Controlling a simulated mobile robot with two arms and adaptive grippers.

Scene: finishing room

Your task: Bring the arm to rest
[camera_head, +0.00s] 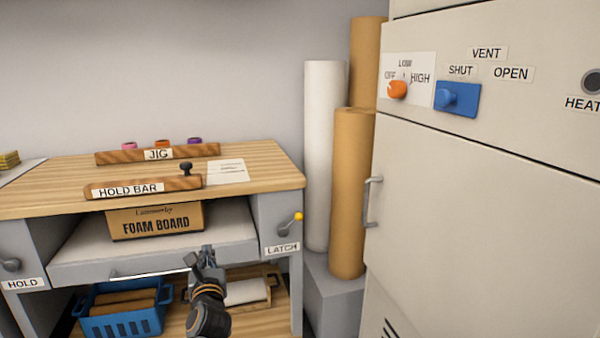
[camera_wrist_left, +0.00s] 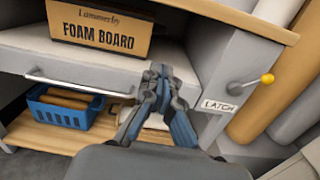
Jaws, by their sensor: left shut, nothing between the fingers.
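My left gripper (camera_head: 207,257) is in front of the workbench, by the right part of the drawer front with its long bar handle (camera_head: 150,274). Its fingers are shut with nothing between them. It also shows in the left wrist view (camera_wrist_left: 158,76), pointing toward the bench. I cannot tell whether the fingertips touch the drawer front. My right gripper is not in view.
The bench top (camera_head: 258,160) carries a jig and a hold bar (camera_head: 140,187). A foam board box (camera_head: 155,221) sits below it. A latch lever (camera_head: 297,217) sticks out right of my gripper. A blue basket (camera_head: 122,312) stands underneath. A cabinet (camera_head: 480,210) fills the right.

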